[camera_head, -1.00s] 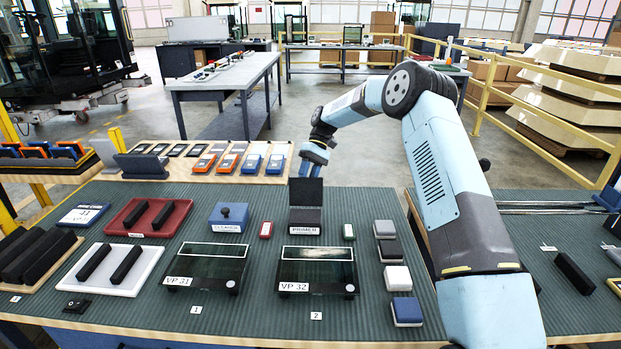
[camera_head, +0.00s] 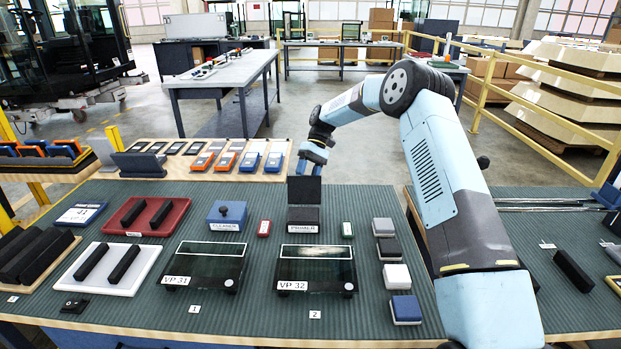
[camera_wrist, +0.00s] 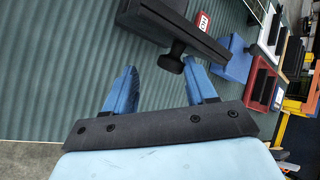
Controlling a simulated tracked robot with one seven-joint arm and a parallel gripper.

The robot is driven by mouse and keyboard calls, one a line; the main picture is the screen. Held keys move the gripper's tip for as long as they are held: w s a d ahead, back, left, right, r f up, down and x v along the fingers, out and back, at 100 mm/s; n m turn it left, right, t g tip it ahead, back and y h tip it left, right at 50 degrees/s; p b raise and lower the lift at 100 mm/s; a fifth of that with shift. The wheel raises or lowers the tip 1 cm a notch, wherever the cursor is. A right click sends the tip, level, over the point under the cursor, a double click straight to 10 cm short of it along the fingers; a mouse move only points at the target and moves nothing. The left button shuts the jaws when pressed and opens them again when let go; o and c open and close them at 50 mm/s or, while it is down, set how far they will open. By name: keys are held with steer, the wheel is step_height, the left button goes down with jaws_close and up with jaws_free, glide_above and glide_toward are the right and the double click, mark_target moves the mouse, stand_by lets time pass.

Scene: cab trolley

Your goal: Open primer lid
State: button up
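The black primer box (camera_head: 304,219) with its "PRIMER" label stands on the green ribbed mat, behind the VP 32 glass frame. Its dark lid (camera_head: 304,190) stands upright at the box's back edge, so the box is open. In the wrist view, the lid (camera_wrist: 196,32) is a dark slab seen edge-on, with a black knob (camera_wrist: 172,61) facing my gripper. My gripper (camera_wrist: 160,74) has its two blue fingers spread apart. The knob sits near the fingertips, between them, and no finger visibly grips it. In the head view, my gripper (camera_head: 313,156) is just behind the lid, partly hidden by it.
The blue cleaner box (camera_head: 228,214) is left of the primer, with a small red item (camera_head: 264,228) between. A small green item (camera_head: 347,229) and several blocks (camera_head: 396,276) lie to the right. The VP 32 frame (camera_head: 316,268) is in front. Floor lies behind the bench.

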steer(key=v, duration=1.3)
steer(key=shift+w+d+r, duration=0.2)
steer(key=shift+w, duration=0.1)
